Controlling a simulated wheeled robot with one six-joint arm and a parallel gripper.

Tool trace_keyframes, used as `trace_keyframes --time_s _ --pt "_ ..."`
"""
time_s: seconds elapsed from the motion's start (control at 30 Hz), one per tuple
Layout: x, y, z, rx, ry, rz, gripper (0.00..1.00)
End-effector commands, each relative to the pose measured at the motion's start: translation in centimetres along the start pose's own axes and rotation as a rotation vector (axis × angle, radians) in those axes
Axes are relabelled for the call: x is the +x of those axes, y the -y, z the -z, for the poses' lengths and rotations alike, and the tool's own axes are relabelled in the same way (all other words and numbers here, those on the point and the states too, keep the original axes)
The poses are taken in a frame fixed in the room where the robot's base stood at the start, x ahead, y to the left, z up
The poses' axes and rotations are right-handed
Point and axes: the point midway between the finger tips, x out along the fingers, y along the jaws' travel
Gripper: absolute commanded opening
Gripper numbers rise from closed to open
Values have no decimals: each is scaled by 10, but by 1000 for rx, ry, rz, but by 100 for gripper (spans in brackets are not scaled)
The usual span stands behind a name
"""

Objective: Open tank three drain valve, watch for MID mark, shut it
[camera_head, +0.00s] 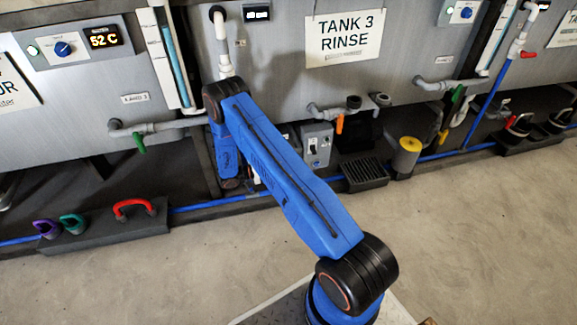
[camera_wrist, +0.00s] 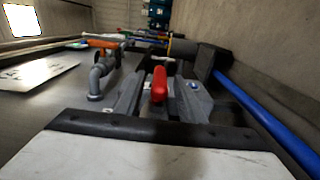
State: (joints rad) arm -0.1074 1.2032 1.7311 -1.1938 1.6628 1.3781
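The tank 3 sign (camera_head: 343,38) hangs on a grey tank wall in the head view. An orange-handled valve (camera_head: 339,124) sits on a grey pipe below it; an orange handle (camera_wrist: 100,43) also shows in the wrist view. A green-handled valve (camera_head: 457,94) is further right. I cannot tell which is the drain valve. A sight tube (camera_head: 497,38) stands near the right green valve; a MID mark is not readable. My blue arm reaches to the tank front, and its end is mostly hidden behind my own link.
A grey switch box (camera_head: 316,144) stands right of my wrist; a red lever (camera_wrist: 159,84) is close in the wrist view. A yellow-topped cylinder (camera_head: 407,155) and dark grate (camera_head: 364,172) are further right. A blue pipe (camera_head: 205,206) runs along the floor. The front floor is clear.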

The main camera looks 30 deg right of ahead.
Motion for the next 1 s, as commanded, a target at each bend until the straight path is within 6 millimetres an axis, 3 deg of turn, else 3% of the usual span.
trace_keyframes --time_s 0.6,0.8,1.0 --pt "-120 1 0 0 -2 -1 36" --pt "-140 1 0 -1 -1 -1 36" --pt "-145 1 -1 -2 0 -1 36"
